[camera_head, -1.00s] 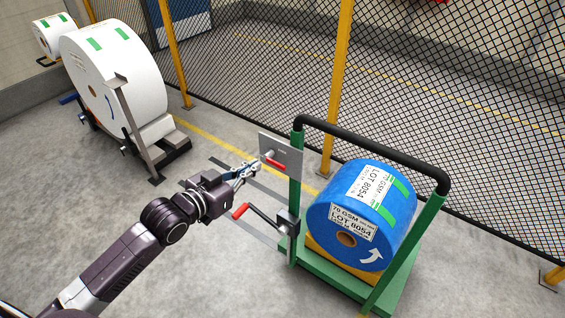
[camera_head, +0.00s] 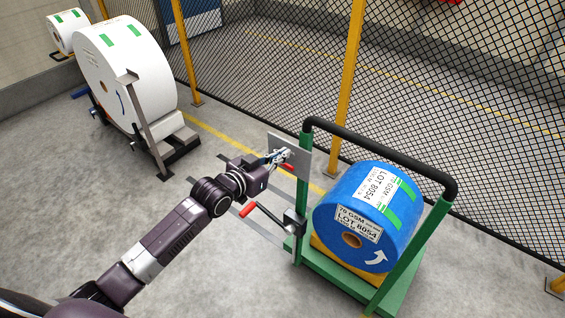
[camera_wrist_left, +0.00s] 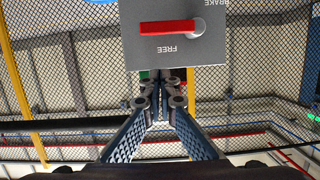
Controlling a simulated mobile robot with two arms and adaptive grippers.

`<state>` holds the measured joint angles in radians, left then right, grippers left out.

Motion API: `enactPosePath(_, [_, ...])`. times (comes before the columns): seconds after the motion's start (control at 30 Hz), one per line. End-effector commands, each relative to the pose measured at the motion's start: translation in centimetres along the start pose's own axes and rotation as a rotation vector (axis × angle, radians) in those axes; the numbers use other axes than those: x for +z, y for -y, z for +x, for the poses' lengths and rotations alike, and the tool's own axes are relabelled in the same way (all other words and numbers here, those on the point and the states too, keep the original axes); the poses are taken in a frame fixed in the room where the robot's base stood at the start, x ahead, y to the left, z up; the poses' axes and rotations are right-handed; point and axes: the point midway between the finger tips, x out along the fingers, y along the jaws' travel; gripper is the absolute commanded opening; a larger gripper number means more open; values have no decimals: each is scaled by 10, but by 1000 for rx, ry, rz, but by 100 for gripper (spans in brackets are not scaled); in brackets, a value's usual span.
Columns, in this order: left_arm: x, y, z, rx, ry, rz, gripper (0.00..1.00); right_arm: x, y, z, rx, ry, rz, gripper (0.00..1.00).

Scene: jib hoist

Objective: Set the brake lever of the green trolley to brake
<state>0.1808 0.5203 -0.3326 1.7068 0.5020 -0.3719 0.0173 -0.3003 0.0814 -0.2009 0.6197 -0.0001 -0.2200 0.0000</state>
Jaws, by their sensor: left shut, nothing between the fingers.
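The green trolley (camera_head: 302,190) stands at the right in the head view, with a grey plate (camera_head: 274,140) on its left post. The plate (camera_wrist_left: 140,52) fills the top middle of the left wrist view. Its red brake lever (camera_wrist_left: 165,27) lies level, reaching left from a pivot, just above the word FREE. BRAKE shows at the upper right, partly cut off. In the head view the lever (camera_head: 288,167) is partly hidden by my gripper. My left gripper (camera_head: 284,154) is shut and empty, close in front of the plate. Contact cannot be told. My right gripper is out of view.
A blue roll (camera_head: 340,190) sits on the trolley under a black handlebar (camera_head: 385,153). A crank with a red grip (camera_head: 248,210) sticks out below the plate. A white roll (camera_head: 135,85) on a stand is at the upper left. Mesh fence (camera_head: 420,100) runs behind.

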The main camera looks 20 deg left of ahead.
Motion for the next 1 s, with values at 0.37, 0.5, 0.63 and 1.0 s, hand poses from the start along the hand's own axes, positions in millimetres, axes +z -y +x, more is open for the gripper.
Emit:
enactPosePath(0.37, [36, 0, 15, 0, 0, 0, 0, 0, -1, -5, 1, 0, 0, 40])
enactPosePath(0.5, [39, 0, 16, 0, -1, 1, 0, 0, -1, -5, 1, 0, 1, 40])
enactPosePath(0.63, [39, 0, 15, 0, -1, 0, 0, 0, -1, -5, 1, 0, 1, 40])
enactPosePath(1.0, [41, -1, 16, -9, 0, 37, 0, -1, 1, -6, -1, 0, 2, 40])
